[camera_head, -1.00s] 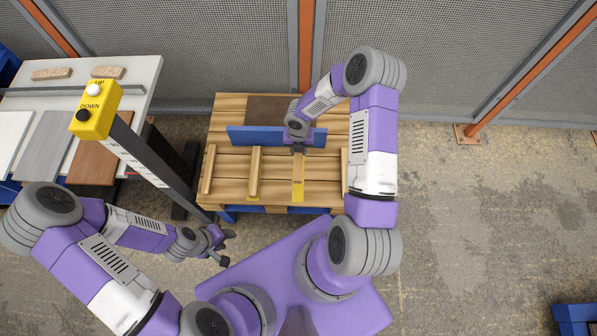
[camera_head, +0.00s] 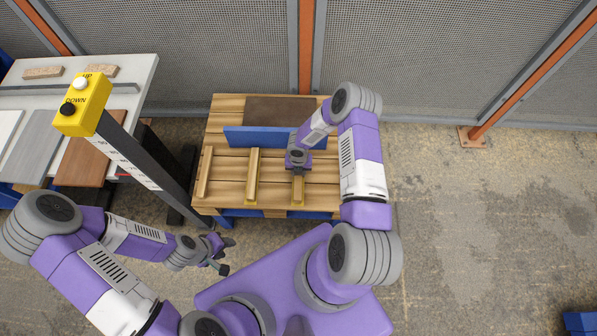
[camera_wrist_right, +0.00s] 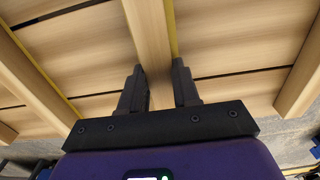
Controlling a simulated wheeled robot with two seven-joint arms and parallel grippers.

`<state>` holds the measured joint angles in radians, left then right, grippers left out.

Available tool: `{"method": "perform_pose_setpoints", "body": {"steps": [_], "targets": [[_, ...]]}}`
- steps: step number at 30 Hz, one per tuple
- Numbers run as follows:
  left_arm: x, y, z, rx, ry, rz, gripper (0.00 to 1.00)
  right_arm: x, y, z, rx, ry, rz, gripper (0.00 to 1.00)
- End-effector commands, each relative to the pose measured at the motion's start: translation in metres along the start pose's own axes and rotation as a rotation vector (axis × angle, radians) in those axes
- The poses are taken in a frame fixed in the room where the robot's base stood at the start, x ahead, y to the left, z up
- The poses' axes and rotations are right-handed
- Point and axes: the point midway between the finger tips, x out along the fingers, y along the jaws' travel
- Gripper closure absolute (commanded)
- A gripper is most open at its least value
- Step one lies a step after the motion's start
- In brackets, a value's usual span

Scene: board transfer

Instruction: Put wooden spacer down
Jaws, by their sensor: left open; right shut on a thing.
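The wooden spacer (camera_head: 298,190) is a pale bar at the right part of the pallet, pointing away from me. My right gripper (camera_head: 298,172) is over its far part and hides some of it. In the right wrist view the spacer (camera_wrist_right: 150,30) runs between the two black fingers of the right gripper (camera_wrist_right: 158,88), which is shut on it. The spacer looks level with the pallet boards; whether it touches them is hard to tell. My left gripper (camera_head: 222,257) is open and empty, in front of the pallet.
Other spacers (camera_head: 253,176) (camera_head: 204,172) lie parallel on the wooden pallet (camera_head: 228,190). A blue board (camera_head: 245,137) and a brown sheet (camera_head: 280,110) are behind. A yellow UP/DOWN button box (camera_head: 83,103) on a post stands left, beside a table with boards (camera_head: 130,75).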

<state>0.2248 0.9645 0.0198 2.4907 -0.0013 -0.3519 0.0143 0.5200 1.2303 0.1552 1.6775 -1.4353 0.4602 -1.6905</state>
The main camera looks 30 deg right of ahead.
Motion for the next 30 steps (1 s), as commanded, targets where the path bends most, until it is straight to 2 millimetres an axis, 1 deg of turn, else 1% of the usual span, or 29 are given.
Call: {"method": "perform_pose_setpoints", "body": {"steps": [7,11,12,16,17,26,29,30], "targets": [[0.000,0.000,0.000,0.000,0.000,0.000,0.57,0.000,0.000,0.001,0.000,-0.002,0.001,1.00],[0.004,-0.002,0.000,0.000,0.000,0.000,0.57,0.004,0.000,0.001,0.000,-0.002,0.001,1.00],[0.004,-0.002,0.000,0.000,0.000,0.000,0.57,0.004,0.000,0.001,0.000,-0.002,0.000,0.66],[0.003,-0.001,0.000,0.000,0.000,0.000,0.57,0.003,0.000,0.001,0.000,-0.002,0.000,0.46],[0.003,-0.001,0.000,0.000,0.000,0.000,0.57,0.003,0.000,0.001,0.000,-0.002,0.000,0.43],[0.002,-0.001,0.000,0.000,0.000,0.000,0.57,0.002,0.000,0.001,0.000,-0.002,0.001,0.43],[-0.003,0.001,0.000,0.000,0.000,0.000,0.57,-0.004,0.000,0.001,0.000,-0.003,0.001,0.43],[-0.004,0.002,0.000,0.000,0.000,0.000,0.57,-0.011,0.000,0.002,-0.001,-0.004,0.001,0.43]]}}
